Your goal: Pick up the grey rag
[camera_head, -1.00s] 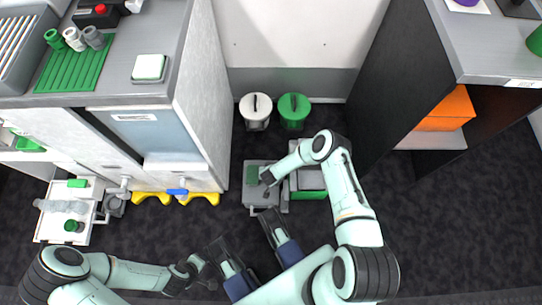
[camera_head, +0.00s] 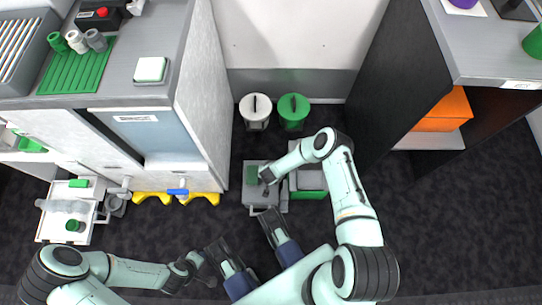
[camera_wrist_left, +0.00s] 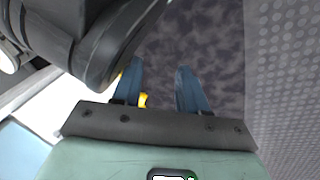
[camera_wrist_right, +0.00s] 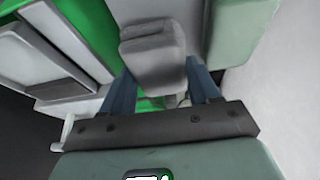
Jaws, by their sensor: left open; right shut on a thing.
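My right gripper (camera_wrist_right: 160,90) is shut on a grey, folded, block-like thing that looks like the grey rag (camera_wrist_right: 150,55), seen between its fingers in the right wrist view. Green and grey surfaces lie behind it. In the head view my right gripper (camera_head: 267,178) is over the grey cart (camera_head: 257,203) on the floor; the rag is too small to make out there. My left gripper (camera_head: 207,277) is low at the front left of the head view, open and empty. In the left wrist view its fingers (camera_wrist_left: 160,90) stand apart over dark floor.
A white bin (camera_head: 256,112) and a green bin (camera_head: 293,110) stand by the back wall. A green box with a grey top (camera_head: 311,181) is right of the cart. A white trolley (camera_head: 57,225) is at left. A dark cabinet (camera_head: 400,80) stands at right.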

